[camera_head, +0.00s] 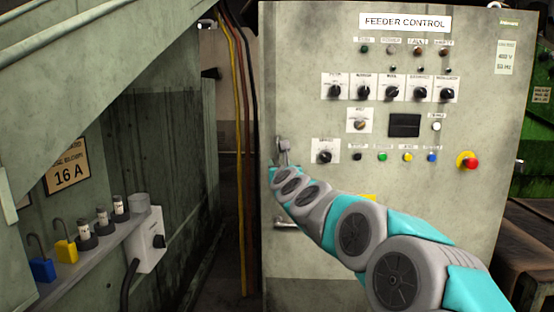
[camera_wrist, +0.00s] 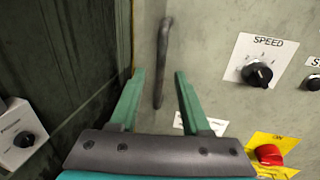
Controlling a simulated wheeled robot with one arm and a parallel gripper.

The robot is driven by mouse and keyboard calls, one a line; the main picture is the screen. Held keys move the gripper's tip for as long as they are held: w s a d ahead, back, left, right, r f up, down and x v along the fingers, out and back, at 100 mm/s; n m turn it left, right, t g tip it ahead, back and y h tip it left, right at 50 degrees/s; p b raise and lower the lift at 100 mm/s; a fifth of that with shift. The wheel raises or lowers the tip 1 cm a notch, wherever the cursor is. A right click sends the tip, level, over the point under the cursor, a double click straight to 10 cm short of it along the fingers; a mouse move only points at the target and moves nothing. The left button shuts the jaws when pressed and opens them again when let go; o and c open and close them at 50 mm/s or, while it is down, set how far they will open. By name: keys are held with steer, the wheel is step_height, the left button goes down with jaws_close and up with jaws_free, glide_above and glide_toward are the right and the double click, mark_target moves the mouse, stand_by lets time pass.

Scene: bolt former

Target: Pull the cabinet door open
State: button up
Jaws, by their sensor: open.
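The cabinet door (camera_head: 310,250) is the pale, stained front labelled FEEDER CONTROL, and it looks shut. A dark upright bar handle (camera_wrist: 163,55) is near its left edge in the wrist view. My gripper (camera_wrist: 160,75) is open, with its two green fingers pointing at the door. The handle's lower part appears between the fingers, apart from both; the depth between them is hard to tell. In the head view my arm reaches to the door's left side and hides part of this area.
A SPEED knob (camera_wrist: 257,72) and a red button on yellow (camera_wrist: 269,155) are right of the handle. A red stop button (camera_head: 468,161) is farther right. Hanging cables (camera_head: 240,150) and a dark gap lie left of the cabinet. A shelf with padlocks (camera_head: 66,251) is at far left.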

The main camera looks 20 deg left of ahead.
mark_target(277, 159)
steer(key=shift+p+x, duration=0.75)
steer(key=shift+x, duration=1.95)
jaws_close()
